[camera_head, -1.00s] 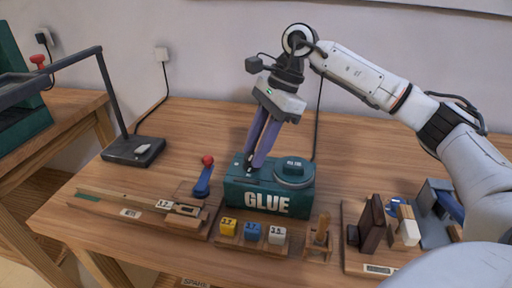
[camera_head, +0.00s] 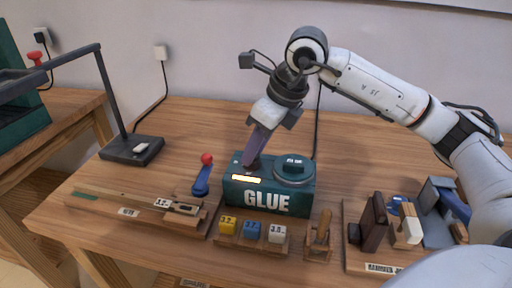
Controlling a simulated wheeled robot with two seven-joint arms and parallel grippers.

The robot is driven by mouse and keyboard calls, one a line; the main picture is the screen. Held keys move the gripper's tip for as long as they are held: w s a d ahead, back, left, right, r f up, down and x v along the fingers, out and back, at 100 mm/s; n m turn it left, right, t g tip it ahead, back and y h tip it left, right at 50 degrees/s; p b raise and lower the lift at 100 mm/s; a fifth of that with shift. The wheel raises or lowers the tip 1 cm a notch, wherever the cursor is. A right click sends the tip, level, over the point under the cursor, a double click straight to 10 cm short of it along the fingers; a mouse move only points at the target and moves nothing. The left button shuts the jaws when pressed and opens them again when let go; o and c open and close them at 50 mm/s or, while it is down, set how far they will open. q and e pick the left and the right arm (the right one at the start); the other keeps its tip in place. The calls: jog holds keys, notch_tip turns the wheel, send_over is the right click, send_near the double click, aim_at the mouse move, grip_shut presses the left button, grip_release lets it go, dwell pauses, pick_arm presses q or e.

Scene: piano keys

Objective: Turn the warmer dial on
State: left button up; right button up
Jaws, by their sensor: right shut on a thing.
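The glue warmer is a teal box (camera_head: 305,203) marked GLUE, in the middle of the table. A round lidded pot (camera_head: 293,171) sits on its right side. A strip on the top's front left (camera_head: 246,179) glows yellow-white. My right gripper (camera_head: 248,164) points down at the back left of the warmer's top, shut on the dial. The fingers, seen nearly edge-on, hide the dial, so its pointing direction cannot be seen. My left gripper is out of view.
Yellow, blue and white numbered blocks (camera_head: 252,230) stand in front of the warmer. Wooden tools (camera_head: 374,222) stand at the right. A black lamp (camera_head: 132,149) stands at the left.

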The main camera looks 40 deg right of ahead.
jog(key=m, duration=0.1)
jog(key=m+h, duration=0.1)
jog(key=m, duration=0.1)
jog(key=m+h, duration=0.1)
jog(key=m, duration=0.1)
jog(key=shift+a, duration=0.25)
jog(key=shift+m, duration=0.4)
jog(key=o, duration=1)
jog(key=shift+o, duration=0.2)
jog(key=v, duration=1)
jog(key=shift+s+p, duration=0.25)
jog(key=shift+p, duration=0.1)
jog(key=shift+a, duration=0.1)
